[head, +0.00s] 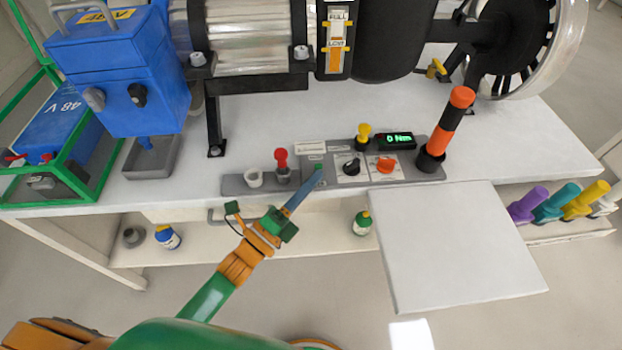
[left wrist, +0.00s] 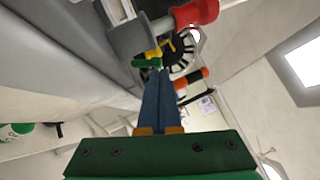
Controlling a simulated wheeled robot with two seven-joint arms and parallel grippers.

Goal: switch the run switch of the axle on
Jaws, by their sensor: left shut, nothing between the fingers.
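The grey control panel (head: 315,178) lies along the front of the bench. It carries a black rotary knob (head: 351,166) and an orange rotary knob (head: 385,165) on white plates, whose print is too small to read; I cannot tell which is the run switch. My left gripper (head: 318,172) is shut and empty, its blue fingers pointing at the panel just left of the black knob. In the left wrist view the fingers (left wrist: 158,72) are together, with a red knob (left wrist: 196,12) above right. I cannot tell if the tips touch anything. My right gripper is not in view.
A red-topped lever (head: 281,160) stands left of the fingertips. A yellow-topped lever (head: 363,132), a display (head: 396,140) reading 0 Nm and an orange-black handle (head: 446,128) stand right. The axle assembly (head: 250,40) is behind. A white board (head: 455,250) juts out at front right.

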